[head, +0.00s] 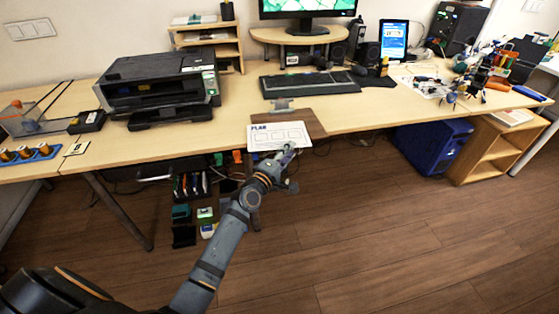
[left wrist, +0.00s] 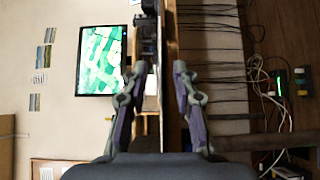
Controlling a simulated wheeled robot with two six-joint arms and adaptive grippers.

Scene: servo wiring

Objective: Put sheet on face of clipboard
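The brown clipboard (head: 314,124) lies at the front edge of the desk, with its metal clip (head: 281,105) toward the back. The white sheet (head: 268,137), marked PLAN with several boxes, lies over the clipboard's front left part, slightly turned, and reaches past its front edge. My left gripper (head: 288,148) is at the sheet's front edge. In the left wrist view its two fingers (left wrist: 160,68) stand apart, one on each side of the edge-on sheet and board; I see no firm grip. My right gripper is not in view.
A black printer (head: 158,88) stands left on the desk (head: 235,104). A keyboard (head: 310,83) lies behind the clipboard. Tools and small parts (head: 440,85) crowd the right. A blue bin (head: 432,147) and a wooden shelf (head: 487,145) stand below on the right.

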